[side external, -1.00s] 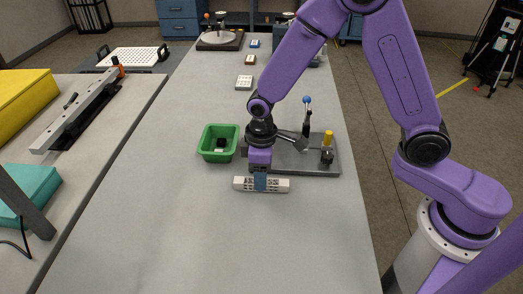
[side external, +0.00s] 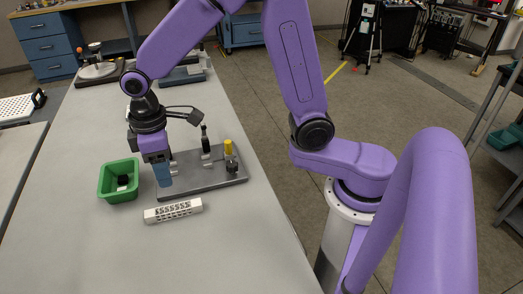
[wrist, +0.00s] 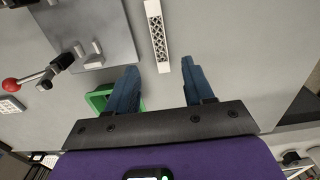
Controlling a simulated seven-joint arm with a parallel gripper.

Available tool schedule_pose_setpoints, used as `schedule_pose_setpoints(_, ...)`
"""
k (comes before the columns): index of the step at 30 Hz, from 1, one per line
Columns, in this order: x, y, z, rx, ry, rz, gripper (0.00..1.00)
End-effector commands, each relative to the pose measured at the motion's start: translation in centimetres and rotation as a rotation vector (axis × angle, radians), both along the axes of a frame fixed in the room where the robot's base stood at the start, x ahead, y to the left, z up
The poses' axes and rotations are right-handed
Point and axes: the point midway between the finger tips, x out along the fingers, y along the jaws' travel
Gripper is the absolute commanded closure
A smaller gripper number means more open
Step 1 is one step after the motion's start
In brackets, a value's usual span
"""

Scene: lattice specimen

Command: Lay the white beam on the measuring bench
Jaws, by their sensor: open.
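The white beam (side external: 173,211), a bar with a lattice cut into its side, lies on the grey tabletop in front of the grey fixture plate (side external: 202,182). In the wrist view the beam (wrist: 157,36) lies beyond my fingertips, in line with the gap between them. My gripper (side external: 162,180) points down beside the plate's left end, apart from the beam. The blue fingers (wrist: 158,66) are spread with nothing between them. I cannot identify the measuring bench for certain in the current views.
A green bin (side external: 113,190) with a dark item inside stands left of my gripper. The plate carries a lever and a yellow-topped post (side external: 229,147). A white perforated board (side external: 17,108) is at the far left. The tabletop in front of the beam is clear.

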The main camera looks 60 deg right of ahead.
Motion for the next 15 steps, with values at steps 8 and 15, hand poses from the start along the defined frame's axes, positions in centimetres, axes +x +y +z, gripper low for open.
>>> schedule_pose_setpoints(8,-4.8,-2.3,1.5,0.006,-0.008,0.074,0.48)
schedule_pose_setpoints(15,-10.2,-5.3,2.4,0.012,-0.012,0.144,0.48)
